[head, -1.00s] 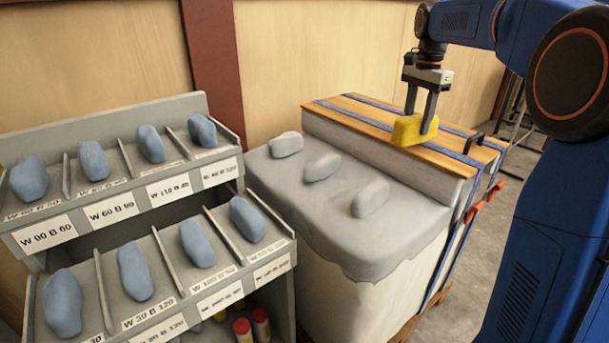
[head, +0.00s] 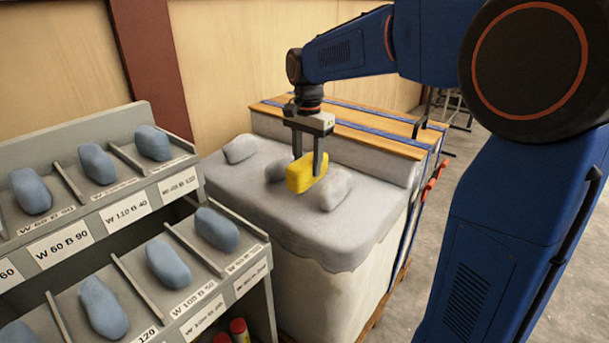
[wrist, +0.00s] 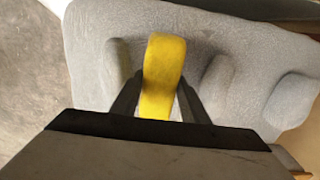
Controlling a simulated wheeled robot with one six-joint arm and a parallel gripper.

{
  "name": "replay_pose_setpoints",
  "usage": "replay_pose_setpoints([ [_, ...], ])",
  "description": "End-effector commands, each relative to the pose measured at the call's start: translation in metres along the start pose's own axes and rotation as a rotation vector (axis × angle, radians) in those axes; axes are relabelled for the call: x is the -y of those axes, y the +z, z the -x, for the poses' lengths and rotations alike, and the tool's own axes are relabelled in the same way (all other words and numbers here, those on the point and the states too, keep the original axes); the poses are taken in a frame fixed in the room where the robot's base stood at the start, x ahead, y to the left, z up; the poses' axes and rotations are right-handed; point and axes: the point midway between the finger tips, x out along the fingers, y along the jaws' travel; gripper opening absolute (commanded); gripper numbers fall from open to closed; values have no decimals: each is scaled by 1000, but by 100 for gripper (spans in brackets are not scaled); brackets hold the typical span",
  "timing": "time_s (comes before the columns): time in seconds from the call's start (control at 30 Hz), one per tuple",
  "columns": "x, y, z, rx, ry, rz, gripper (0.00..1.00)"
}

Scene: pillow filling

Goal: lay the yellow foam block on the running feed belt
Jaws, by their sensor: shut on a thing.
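The yellow foam block (head: 300,176) is held between the fingers of my gripper (head: 308,160). My gripper is shut on it, pointing down, over the grey lumpy surface (head: 250,205) in the middle of the head view. In the wrist view the yellow foam block (wrist: 163,75) stands out between the two dark fingers (wrist: 158,100), with grey lumps on either side. The head view does not clearly show how far the block is above the grey surface. I cannot make out a running feed belt for certain in these frames.
Grey lumps (head: 240,149) rise from the grey surface around the block. Behind it is a wooden top (head: 365,135) with blue straps. A grey rack (head: 90,250) at left holds blue-grey pieces (head: 168,264) in labelled slots. Floor shows at right.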

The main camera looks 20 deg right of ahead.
Motion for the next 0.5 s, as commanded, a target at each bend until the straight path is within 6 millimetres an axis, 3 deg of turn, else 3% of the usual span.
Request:
replay_pose_setpoints([
  [0.17,0,0,-10,0,1,0,18],
  [0.4,0,0,-39,1,2,0,18],
  [0.5,0,0,-41,0,0,0,18],
])
